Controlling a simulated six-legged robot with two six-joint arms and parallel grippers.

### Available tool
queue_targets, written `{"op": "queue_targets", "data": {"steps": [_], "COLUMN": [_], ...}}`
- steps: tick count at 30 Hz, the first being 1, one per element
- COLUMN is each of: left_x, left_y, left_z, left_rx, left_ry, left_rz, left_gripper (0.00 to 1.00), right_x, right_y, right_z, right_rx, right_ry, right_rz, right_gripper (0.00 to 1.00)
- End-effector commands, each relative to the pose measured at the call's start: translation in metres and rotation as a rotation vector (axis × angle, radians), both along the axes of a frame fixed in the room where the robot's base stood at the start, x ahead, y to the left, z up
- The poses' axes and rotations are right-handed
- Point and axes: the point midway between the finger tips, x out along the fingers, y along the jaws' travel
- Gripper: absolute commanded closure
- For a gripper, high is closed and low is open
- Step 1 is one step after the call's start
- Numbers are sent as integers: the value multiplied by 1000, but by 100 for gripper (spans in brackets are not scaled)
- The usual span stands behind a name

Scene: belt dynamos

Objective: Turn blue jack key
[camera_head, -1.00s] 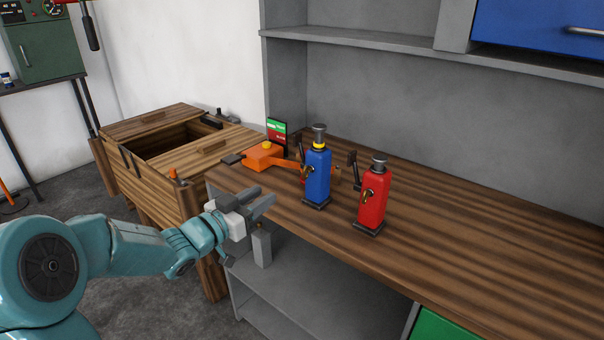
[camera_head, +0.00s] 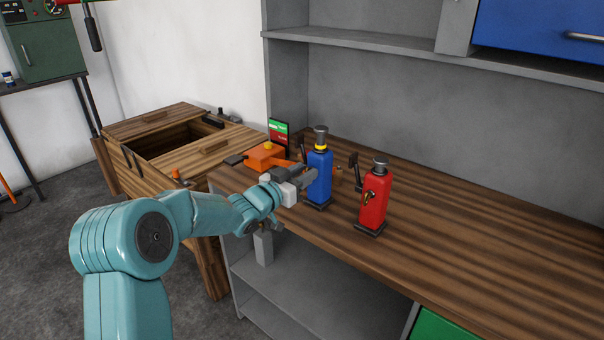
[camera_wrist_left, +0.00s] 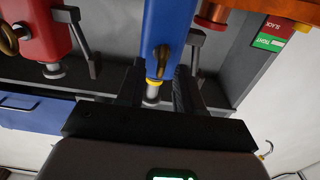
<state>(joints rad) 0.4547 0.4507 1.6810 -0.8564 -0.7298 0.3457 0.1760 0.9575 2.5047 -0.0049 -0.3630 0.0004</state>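The blue jack (camera_head: 319,178) stands upright on the wooden bench, with a yellow collar and grey top. Its brass key (camera_wrist_left: 161,60) shows on its face in the left wrist view, where the blue jack (camera_wrist_left: 166,22) appears upside down. My left gripper (camera_head: 311,174) is in front of the blue jack and hides its key in the head view. In the left wrist view its two dark fingers (camera_wrist_left: 157,84) are apart, with the key between them in the picture. I cannot tell whether they touch it. My right gripper is not in view.
A red jack (camera_head: 373,198) with its own brass key stands to the right. An orange device (camera_head: 264,158) and a green-and-red sign (camera_head: 279,133) are behind left. A wooden chest (camera_head: 160,168) stands left of the bench. The bench right of the red jack is clear.

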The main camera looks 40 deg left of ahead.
Motion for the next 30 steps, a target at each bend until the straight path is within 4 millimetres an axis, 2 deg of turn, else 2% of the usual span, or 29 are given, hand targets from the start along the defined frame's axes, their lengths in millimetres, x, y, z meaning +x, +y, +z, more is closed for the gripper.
{"op": "queue_targets", "data": {"steps": [1,4,5,17,23,30], "left_x": [0,0,0,-1,-1,-1], "left_y": [0,0,0,0,-2,-4], "left_z": [0,0,0,-2,-5,-6], "left_rx": [0,0,0,42,157,370], "left_ry": [0,0,0,-4,-14,-32], "left_rz": [0,0,0,0,-1,1], "left_gripper": [64,96,100,100,100,100], "right_x": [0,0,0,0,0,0], "right_y": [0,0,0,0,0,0], "right_z": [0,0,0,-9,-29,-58], "right_rx": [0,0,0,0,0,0], "right_ry": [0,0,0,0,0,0], "right_rz": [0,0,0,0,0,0], "right_gripper": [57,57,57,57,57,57]}}
